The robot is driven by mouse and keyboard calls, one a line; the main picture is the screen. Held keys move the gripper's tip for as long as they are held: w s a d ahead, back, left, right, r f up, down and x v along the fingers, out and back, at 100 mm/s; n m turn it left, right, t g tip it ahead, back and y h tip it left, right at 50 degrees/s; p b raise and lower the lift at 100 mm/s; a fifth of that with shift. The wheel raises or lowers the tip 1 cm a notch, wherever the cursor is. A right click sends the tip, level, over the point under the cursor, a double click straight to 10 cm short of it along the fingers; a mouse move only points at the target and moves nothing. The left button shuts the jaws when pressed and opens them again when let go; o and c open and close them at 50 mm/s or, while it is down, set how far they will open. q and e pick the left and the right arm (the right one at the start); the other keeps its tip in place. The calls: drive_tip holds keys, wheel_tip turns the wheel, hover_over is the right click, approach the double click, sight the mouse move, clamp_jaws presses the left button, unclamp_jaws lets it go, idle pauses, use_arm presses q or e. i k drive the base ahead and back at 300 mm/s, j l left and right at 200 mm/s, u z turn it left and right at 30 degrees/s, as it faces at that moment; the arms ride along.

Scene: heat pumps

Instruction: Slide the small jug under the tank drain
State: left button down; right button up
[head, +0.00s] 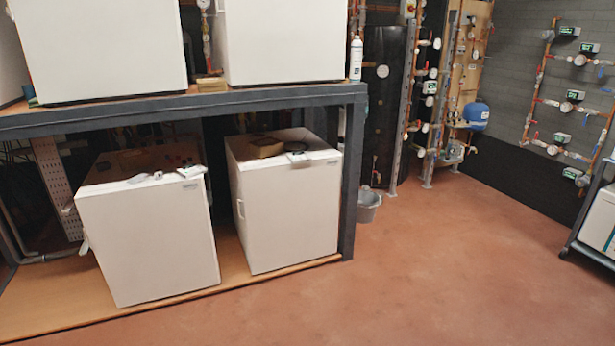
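A tall black tank (380,130) stands behind the rack, right of its front corner post. A thin reddish pipe or fitting shows low on the tank's front, but I cannot tell whether it is the drain. A small grey bucket-like vessel (369,207) stands upright on the floor in front of the tank, beside the rack post. It may be the jug; I see no other clear jug. The post is close to its left side. Neither of my grippers is in view.
A dark metal rack (245,99) holds white units above and two white boxes (284,200) on its wooden lower shelf. Pipework panels (460,90) stand right of the tank. A wheeled unit (600,220) is at the right edge. The reddish floor (430,270) between is clear.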

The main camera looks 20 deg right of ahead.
sight(381, 193)
drive_tip(key=i+l+z, duration=0.95)
drive_tip(key=i+z, duration=0.25)
drive_tip(key=i, duration=0.2)
drive_tip(key=i+l+z, duration=0.1)
drive_tip(key=i+z, duration=0.15)
drive_tip(key=i, duration=0.75)
drive_tip(key=i+j+z, duration=0.1)
drive_tip(key=i+z, duration=0.15)
drive_tip(key=i, duration=1.45)
drive_tip(key=i+l+u, duration=0.1)
drive_tip(key=i, duration=0.6)
drive_tip(key=i+l, duration=0.15)
drive_tip(key=i, duration=0.55)
drive_tip(key=j+u, duration=0.05)
